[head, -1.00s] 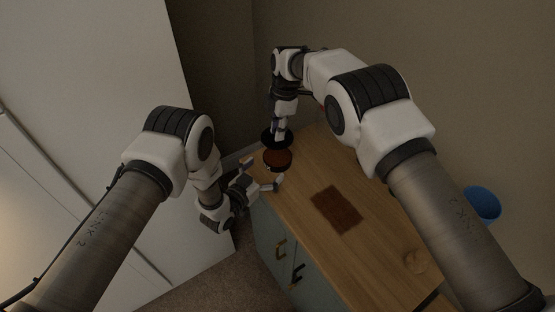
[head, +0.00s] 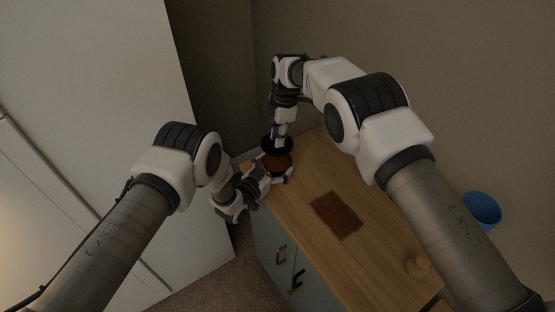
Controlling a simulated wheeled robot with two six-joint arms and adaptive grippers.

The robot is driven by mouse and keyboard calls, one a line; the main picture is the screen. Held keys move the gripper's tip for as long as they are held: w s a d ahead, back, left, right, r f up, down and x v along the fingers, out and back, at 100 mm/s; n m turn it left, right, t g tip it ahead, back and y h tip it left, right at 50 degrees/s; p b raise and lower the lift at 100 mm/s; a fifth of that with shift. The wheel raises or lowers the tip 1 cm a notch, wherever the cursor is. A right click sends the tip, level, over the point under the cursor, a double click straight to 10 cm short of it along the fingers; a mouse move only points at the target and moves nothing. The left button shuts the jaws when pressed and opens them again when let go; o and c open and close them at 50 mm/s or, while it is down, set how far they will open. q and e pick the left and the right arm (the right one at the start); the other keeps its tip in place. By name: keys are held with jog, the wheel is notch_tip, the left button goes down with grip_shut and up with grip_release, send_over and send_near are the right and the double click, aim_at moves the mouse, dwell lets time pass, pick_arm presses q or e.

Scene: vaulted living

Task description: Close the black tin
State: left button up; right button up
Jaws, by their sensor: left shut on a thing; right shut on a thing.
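The black tin (head: 278,172) stands at the far left end of the wooden cabinet top, with a reddish-brown inside showing from above. My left gripper (head: 277,178) is shut on the tin's near side, its fingers around the lower part. The round black lid (head: 268,145) is in my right gripper (head: 281,138), which is shut on it from above. The lid appears just above or behind the tin's far edge and overlaps it in the view. I cannot tell whether lid and tin touch.
A dark brown mat (head: 337,214) lies flat on the cabinet top (head: 365,240). A blue bin (head: 482,208) is beyond the cabinet at right. A wall stands close behind the tin.

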send_over(277, 163)
jog(key=shift+w+d+f, duration=0.1)
jog(key=shift+f, duration=1.05)
jog(key=shift+w+d+f, duration=0.1)
jog(key=shift+f, duration=1)
jog(key=shift+f, duration=0.9)
jog(key=shift+f, duration=0.35)
jog(key=shift+s+f, duration=0.1)
jog(key=shift+f, duration=0.05)
jog(key=shift+s+f, duration=0.1)
jog(key=shift+f, duration=0.25)
grip_shut()
